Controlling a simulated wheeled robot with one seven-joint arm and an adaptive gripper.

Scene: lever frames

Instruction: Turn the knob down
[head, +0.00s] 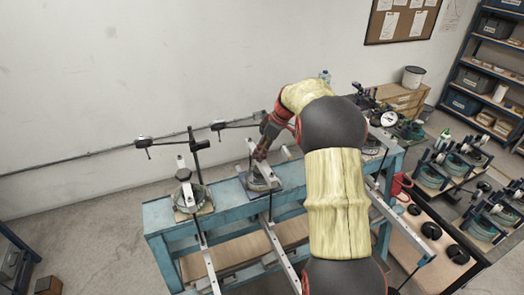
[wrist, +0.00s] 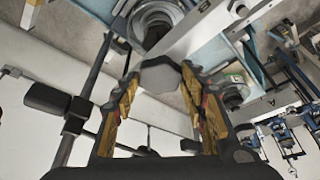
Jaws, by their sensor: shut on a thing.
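A dark grey, many-sided knob (wrist: 160,75) shows between my fingertips in the wrist view. My gripper (wrist: 160,84) is shut on it, with one yellow-padded finger on each side. In the head view my gripper (head: 261,154) reaches down to the middle lever frame on the blue bench (head: 158,218). A pale metal bar (wrist: 205,28) runs past the knob in the wrist view, and a round metal base (wrist: 154,20) lies behind it. In the head view the knob is hidden by my gripper, so I cannot tell its turn angle there.
Another lever frame (head: 188,195) stands to the left on the bench. A dark post with crossbars (head: 193,140) stands behind. Shelves (head: 488,65) and more devices (head: 450,165) fill the right. Open floor (head: 95,240) lies at the left.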

